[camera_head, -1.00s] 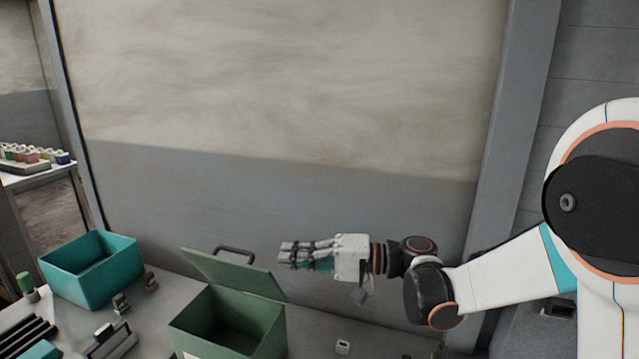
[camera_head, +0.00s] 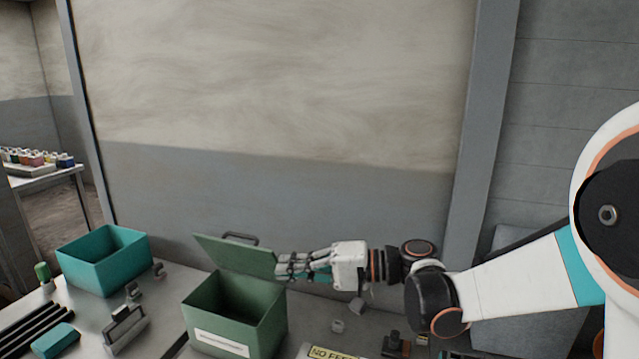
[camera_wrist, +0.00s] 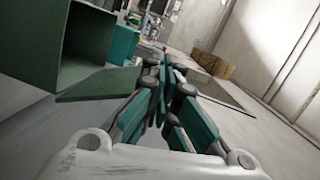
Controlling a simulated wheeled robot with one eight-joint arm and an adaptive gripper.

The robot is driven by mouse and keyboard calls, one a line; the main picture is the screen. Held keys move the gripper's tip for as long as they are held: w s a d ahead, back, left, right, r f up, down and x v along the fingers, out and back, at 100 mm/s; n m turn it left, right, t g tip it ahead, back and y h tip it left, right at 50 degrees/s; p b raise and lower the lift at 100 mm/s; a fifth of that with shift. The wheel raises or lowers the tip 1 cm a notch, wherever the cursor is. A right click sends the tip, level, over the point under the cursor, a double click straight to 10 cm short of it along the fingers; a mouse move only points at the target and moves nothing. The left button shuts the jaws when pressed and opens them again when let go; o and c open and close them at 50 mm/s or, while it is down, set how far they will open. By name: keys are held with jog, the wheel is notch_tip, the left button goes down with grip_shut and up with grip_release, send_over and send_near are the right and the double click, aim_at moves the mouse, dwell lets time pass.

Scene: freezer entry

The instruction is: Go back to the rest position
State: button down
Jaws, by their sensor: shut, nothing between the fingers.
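My gripper (camera_head: 284,267) is at the right of the open green box's raised lid in the head view. Its fingers point left and overlap the lid's right edge in the picture; I cannot tell whether they touch. In the wrist view, my gripper (camera_wrist: 165,75) has its teal-padded fingers close together with nothing between them. The green box (camera_head: 215,318) stands on the bench with its lid (camera_head: 228,255) tilted up at the back. The box also shows in the wrist view (camera_wrist: 88,40) at upper left, with the lid (camera_wrist: 95,88) beside the fingers.
A teal bin (camera_head: 105,272) stands at the left. Dark rods (camera_head: 30,328), a teal block (camera_head: 55,340) and a metal handled tool (camera_head: 125,330) lie on the bench. A wall (camera_head: 270,190) rises behind. Cardboard boxes (camera_wrist: 213,65) show farther off in the wrist view.

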jog(key=s+d+f+t+h, duration=0.2)
jog(key=s+d+f+h, duration=0.1)
jog(key=s+d+h, duration=0.5)
jog(key=s+d+f+t+h, duration=0.2)
jog(key=s+d+h, duration=0.6)
jog(key=s+d, duration=0.4)
jog(key=d+f, duration=0.1)
jog(key=d, duration=0.4)
jog(key=shift+s+d+f+t, duration=0.25)
jog(key=shift+s+f+t, duration=0.05)
jog(key=shift+f+t, duration=0.1)
